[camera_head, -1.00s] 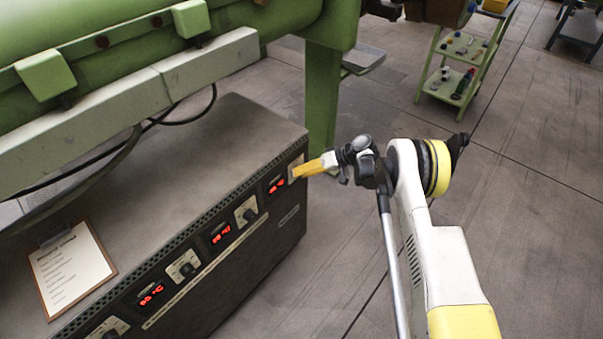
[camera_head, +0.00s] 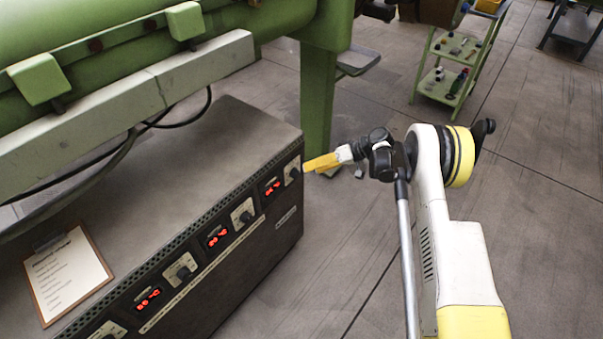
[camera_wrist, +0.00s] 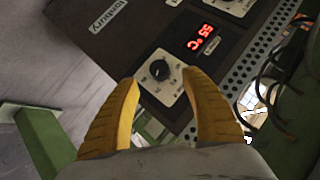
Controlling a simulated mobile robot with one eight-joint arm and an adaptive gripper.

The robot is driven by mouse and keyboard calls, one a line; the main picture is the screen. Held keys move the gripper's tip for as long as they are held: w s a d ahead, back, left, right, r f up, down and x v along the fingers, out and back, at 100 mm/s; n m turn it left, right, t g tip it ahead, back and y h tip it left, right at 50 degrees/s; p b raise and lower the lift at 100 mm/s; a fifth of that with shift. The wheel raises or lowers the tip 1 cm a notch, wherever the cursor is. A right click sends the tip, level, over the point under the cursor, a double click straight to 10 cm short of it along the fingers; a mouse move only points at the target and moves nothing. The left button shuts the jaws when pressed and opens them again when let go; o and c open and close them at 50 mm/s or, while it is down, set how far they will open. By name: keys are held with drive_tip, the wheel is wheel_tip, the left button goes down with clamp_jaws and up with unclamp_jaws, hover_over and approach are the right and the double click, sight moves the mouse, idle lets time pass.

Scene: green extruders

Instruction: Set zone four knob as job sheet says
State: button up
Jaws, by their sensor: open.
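The end knob (camera_head: 292,172) sits on a pale dial plate at the far right end of the dark control box in the head view. In the wrist view the black knob (camera_wrist: 160,70) shows between and beyond my fingertips. A red display (camera_wrist: 200,38) beside it appears to read 55 °C. My gripper (camera_head: 306,165) has yellow fingers and is beside the end knob. In the wrist view my gripper (camera_wrist: 163,80) is open, with no grip on the knob visible. The job sheet (camera_head: 66,272) lies on a clipboard on the box; its writing is too small to read.
Other knobs (camera_head: 243,213) and red displays (camera_head: 217,236) line the front of the box (camera_head: 225,280). A green machine leg (camera_head: 318,100) stands behind it. Dark cables (camera_wrist: 285,75) hang at right in the wrist view. Floor to the right is clear up to a green trolley (camera_head: 455,65).

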drive_tip(key=v, duration=0.4)
drive_tip(key=shift+d+r, duration=0.25)
drive_tip(key=shift+d, duration=0.1)
